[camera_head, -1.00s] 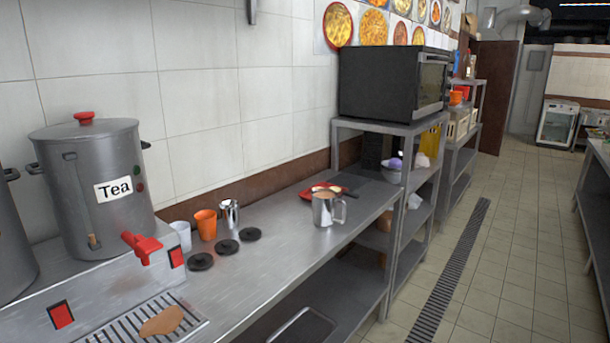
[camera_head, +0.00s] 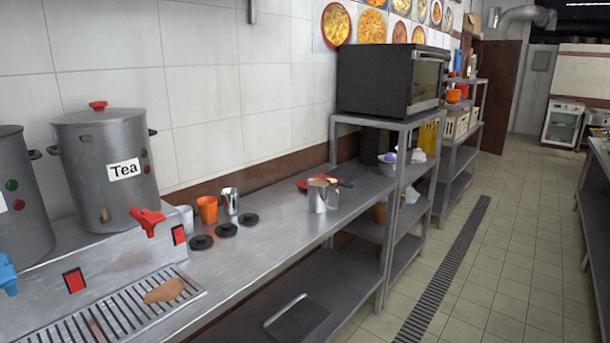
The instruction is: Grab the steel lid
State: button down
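A steel lid with a red knob (camera_head: 98,106) sits on top of the grey tea urn (camera_head: 120,190) at the left. The urn stands upright on a steel base and bears a "Tea" label and a red tap. Part of a second urn (camera_head: 22,200) shows at the left edge; its top is flat grey, and whether it has a lid knob cannot be told. Several small black discs (camera_head: 227,230) lie on the counter. My gripper is not in view.
A steel counter (camera_head: 260,255) runs along the tiled wall with an orange cup (camera_head: 207,209), a steel jug (camera_head: 317,196) and a red tray. A shelf with a black oven (camera_head: 390,80) stands beyond. The tiled aisle (camera_head: 510,260) at the right is clear.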

aim_at(99, 114)
jog(key=u, duration=1.4)
